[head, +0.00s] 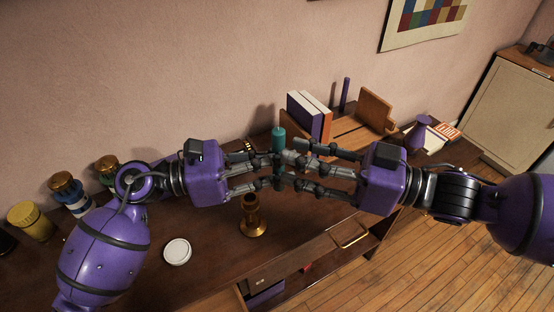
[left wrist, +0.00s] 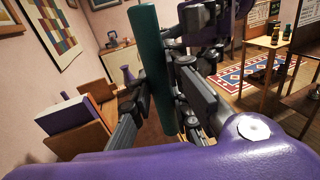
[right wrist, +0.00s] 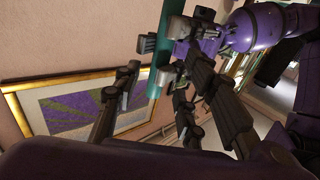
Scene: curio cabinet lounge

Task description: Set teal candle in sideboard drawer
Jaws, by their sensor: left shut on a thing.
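The teal candle (head: 278,138) is a slim cylinder held upright above the sideboard top (head: 215,235). My left gripper (head: 274,170) is shut on it; the left wrist view shows the candle (left wrist: 152,70) between its fingers. My right gripper (head: 292,170) faces the left one from the right, its fingers spread close to the candle. In the right wrist view the candle (right wrist: 157,70) shows partly between and beyond the fingertips. A sideboard drawer front with a brass handle (head: 352,236) is at the front right; how far it is open is unclear.
A brass candlestick (head: 253,220) and a white round lid (head: 177,251) stand on the sideboard. Several jars, including a yellow one (head: 32,220), line the left back. Books (head: 304,115), a purple candle (head: 345,93) and a purple vase (head: 419,135) are at the back right.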

